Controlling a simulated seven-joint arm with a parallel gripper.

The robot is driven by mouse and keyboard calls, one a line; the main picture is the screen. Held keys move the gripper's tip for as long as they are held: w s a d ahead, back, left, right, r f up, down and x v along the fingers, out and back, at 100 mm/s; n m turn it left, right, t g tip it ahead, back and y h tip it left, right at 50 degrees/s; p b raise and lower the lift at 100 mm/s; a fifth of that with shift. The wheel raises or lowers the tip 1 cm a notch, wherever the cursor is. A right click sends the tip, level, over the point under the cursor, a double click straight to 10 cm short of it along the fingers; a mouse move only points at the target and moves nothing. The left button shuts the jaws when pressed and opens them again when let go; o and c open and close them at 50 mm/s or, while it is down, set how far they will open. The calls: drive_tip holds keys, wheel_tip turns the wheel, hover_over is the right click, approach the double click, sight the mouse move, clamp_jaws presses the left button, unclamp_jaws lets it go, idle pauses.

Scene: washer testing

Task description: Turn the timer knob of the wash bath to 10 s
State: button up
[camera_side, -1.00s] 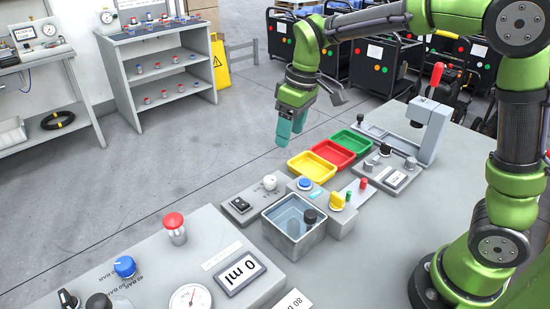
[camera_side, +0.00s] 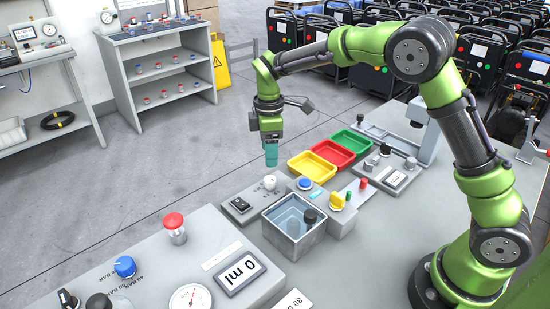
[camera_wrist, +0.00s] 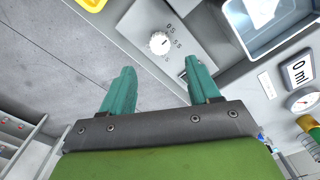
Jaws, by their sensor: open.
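The wash bath (camera_side: 293,226) is a grey metal basin of clear water with a dark round piece in it. A small white knob (camera_side: 270,182), which looks like the timer knob, sits on the grey panel behind it to the left. In the wrist view the white knob (camera_wrist: 159,43) has small printed marks beside it, and its exact setting is not clear. My gripper (camera_side: 271,160) hangs pointing down just above the knob, apart from it. In the wrist view its teal fingers (camera_wrist: 160,68) are spread and empty, with the knob lying between and beyond the tips.
A black rocker switch (camera_side: 240,204) is left of the knob. A blue button (camera_side: 305,184) and yellow knob (camera_side: 337,201) are to its right. Yellow (camera_side: 312,167), red (camera_side: 333,153) and green (camera_side: 352,141) trays stand behind. A red mushroom button (camera_side: 174,221) stands front left.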

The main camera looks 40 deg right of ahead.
sight(270, 178)
wheel_tip(270, 178, down, 9)
drive_tip(key=shift+r, duration=0.1)
idle(0.3)
drive_tip(key=c, duration=1)
drive_tip(key=shift+c, duration=0.2)
